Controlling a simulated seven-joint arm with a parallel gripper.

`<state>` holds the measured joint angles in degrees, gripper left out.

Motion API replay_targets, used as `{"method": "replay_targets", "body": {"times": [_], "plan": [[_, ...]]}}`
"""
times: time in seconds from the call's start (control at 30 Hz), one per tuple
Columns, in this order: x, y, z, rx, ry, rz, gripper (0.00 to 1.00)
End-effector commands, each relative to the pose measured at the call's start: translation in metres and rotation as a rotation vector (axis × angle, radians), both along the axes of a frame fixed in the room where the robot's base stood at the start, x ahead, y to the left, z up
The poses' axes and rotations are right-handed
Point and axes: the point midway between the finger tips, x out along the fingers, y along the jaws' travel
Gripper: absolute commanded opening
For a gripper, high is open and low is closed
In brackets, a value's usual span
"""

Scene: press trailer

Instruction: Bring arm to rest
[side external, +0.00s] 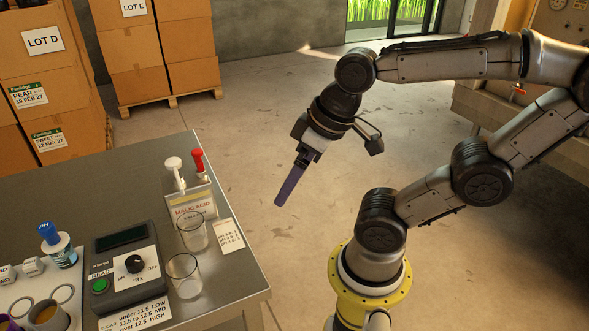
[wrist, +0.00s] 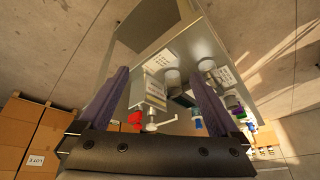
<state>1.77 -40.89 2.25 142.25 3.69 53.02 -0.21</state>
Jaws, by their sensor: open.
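My gripper (side external: 292,180) hangs in the air to the right of the steel table (side external: 90,185), over bare floor, with its purple fingers pointing down and slightly left. In the wrist view my gripper (wrist: 160,82) shows two purple fingers spread well apart, with nothing held between them. The table's bench top and the items on it show beyond the fingers in that view. The gripper touches nothing that I can see.
The table holds a malic acid box (side external: 190,203) with a red and a white handle, two clear glasses (side external: 184,275), a dark meter (side external: 125,265) and a blue-capped bottle (side external: 58,246). Stacked cartons (side external: 160,45) stand behind. Open floor (side external: 240,130) lies around my arm.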

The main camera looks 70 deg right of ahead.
Motion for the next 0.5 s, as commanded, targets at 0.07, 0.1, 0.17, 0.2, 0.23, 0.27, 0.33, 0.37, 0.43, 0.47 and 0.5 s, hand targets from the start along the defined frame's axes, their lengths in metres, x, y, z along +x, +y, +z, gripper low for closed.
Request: {"method": "replay_targets", "body": {"times": [0.07, 0.1, 0.17, 0.2, 0.23, 0.27, 0.33, 0.37, 0.43, 0.47, 0.5], "plan": [[0.0006, -0.004, 0.0098, -0.046, -0.065, 0.032, 0.98], [0.0009, -0.0053, 0.012, -0.057, -0.08, 0.038, 0.98], [0.0011, -0.0064, 0.0131, -0.066, -0.088, 0.043, 0.98], [0.0012, -0.0066, 0.0131, -0.067, -0.088, 0.043, 0.98], [0.0012, -0.0066, 0.013, -0.066, -0.087, 0.043, 0.98], [0.0012, -0.0066, 0.0129, -0.066, -0.086, 0.042, 0.98], [0.0012, -0.0066, 0.0128, -0.065, -0.085, 0.041, 0.98], [0.0012, -0.0066, 0.0128, -0.065, -0.085, 0.041, 0.98], [0.0012, -0.0065, 0.0127, -0.065, -0.084, 0.04, 0.98], [0.0013, -0.0065, 0.0127, -0.064, -0.084, 0.041, 0.98], [0.0012, -0.0064, 0.0127, -0.064, -0.084, 0.041, 0.98]]}}
